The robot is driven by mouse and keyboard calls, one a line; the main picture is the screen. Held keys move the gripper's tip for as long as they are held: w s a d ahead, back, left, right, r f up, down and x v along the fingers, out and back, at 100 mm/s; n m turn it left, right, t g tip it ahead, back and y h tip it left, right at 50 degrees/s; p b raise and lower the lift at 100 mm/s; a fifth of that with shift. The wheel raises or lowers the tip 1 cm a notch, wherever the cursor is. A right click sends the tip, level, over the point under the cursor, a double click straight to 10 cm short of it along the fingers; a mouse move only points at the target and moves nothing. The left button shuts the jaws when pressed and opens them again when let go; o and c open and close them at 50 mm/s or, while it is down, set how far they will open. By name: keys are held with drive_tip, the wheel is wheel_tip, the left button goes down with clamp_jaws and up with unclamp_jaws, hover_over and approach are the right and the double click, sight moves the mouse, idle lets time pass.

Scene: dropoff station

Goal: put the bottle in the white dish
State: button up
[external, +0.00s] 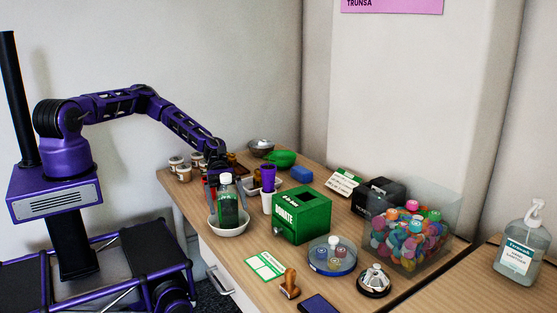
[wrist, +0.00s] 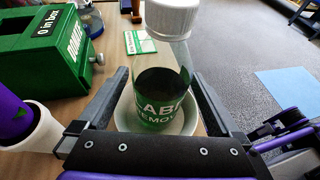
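The bottle (external: 228,207) is dark green with a white cap and stands upright in the white dish (external: 229,231) near the table's left front edge. The dish's rim hides the bottle's base in the external view. In the wrist view the bottle (wrist: 160,88) is between my fingers, with the pale dish (wrist: 124,118) around its lower part. My gripper (external: 226,192) is open around the bottle, with a finger on each side; the wrist view also shows my gripper (wrist: 160,92) with small gaps beside the bottle.
A green donation box (external: 302,216) stands right of the dish. A purple cup in a white cup (external: 267,200) stands close behind it. A clear bin of colourful items (external: 408,240), a round blue tray (external: 332,262) and a bell (external: 374,281) are farther right. A green-white card (external: 265,266) lies in front.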

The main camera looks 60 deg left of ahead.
drive_tip(key=shift+r, duration=0.25)
drive_tip(key=v, duration=1.2)
drive_tip(key=shift+f, duration=0.15)
